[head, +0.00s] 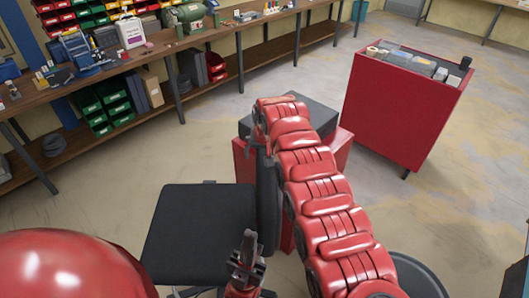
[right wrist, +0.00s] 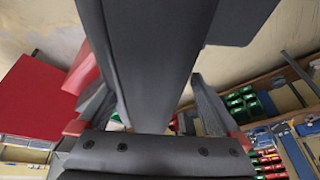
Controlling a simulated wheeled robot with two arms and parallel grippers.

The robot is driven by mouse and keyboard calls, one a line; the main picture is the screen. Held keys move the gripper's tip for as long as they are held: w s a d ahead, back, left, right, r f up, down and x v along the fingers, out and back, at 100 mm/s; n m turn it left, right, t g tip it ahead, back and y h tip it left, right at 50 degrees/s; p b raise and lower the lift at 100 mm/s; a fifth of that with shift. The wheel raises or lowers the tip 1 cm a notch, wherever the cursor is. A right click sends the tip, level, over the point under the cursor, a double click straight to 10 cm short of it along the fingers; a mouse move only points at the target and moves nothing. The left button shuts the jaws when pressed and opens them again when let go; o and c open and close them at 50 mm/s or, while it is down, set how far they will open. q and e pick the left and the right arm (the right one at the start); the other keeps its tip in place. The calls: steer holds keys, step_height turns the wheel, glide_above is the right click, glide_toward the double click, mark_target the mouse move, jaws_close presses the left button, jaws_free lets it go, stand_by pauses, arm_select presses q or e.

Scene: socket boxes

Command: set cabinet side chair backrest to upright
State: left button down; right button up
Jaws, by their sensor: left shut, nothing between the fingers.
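The chair has a flat black seat (head: 202,232) and a black backrest (head: 268,200), which shows nearly edge-on at the seat's right side and looks about upright. My right arm reaches over beside the backrest, and its gripper is mostly hidden in the head view. In the right wrist view my right gripper (right wrist: 150,108) has its fingers spread on either side of a dark panel, likely the backrest (right wrist: 140,55); firm contact is not visible. My left gripper (head: 246,262) is shut and empty, pointing up just in front of the seat.
A red cabinet (head: 243,163) with a dark top stands behind the backrest, partly covered by my right arm. A larger red cabinet (head: 400,110) with items on top stands at the right. A workbench (head: 150,57) runs along the back left. A dark round stool (head: 418,278) is at lower right.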

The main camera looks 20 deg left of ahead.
steer(key=shift+w+d+r, duration=0.15)
steer(key=shift+w+d, duration=0.05)
steer(key=shift+d, duration=0.1)
steer(key=shift+r, duration=0.15)
steer(key=shift+r, duration=0.2)
steer(key=b+v, duration=0.6)
steer(key=v, duration=1)
steer(key=shift+s+r, duration=0.25)
steer(key=shift+r, duration=0.1)
steer(key=shift+w+d+f, duration=0.1)
